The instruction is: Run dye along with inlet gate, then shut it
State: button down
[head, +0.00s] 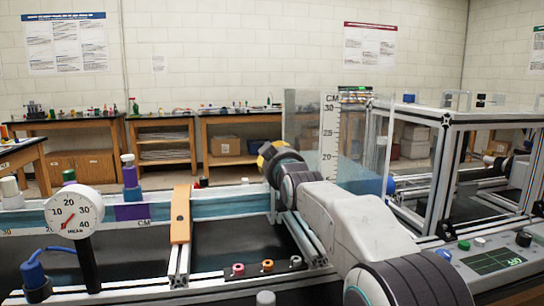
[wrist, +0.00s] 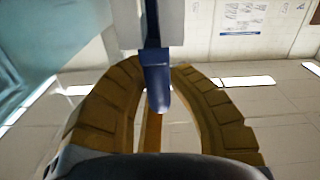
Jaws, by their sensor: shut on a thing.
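My gripper (head: 274,158) is at mid-picture in the head view, in front of the clear upright panel (head: 302,118) with a CM scale. In the wrist view its ribbed yellow-brown fingers (wrist: 160,78) curve in around a dark blue handle (wrist: 158,92) and are shut on it. The handle hangs from a pale grey piece above; whether this is the inlet gate's handle I cannot tell. A blue-purple capped fitting (head: 131,178), possibly the dye holder, stands on the channel at left. An orange-tan upright plate (head: 181,213) crosses the channel. My arm hides the channel behind it.
A round gauge (head: 75,212) stands at front left. Red, orange and grey knobs (head: 267,266) line the front rail. A control panel (head: 492,262) with a green screen is at right. A metal extrusion frame (head: 444,125) rises behind it.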

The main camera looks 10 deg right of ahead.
jog(key=shift+r, duration=1.1)
jog(key=c, duration=1.2)
grip_release()
jog(key=shift+c, duration=0.2)
jog(key=shift+f, duration=0.1)
jog(key=s, duration=1.2)
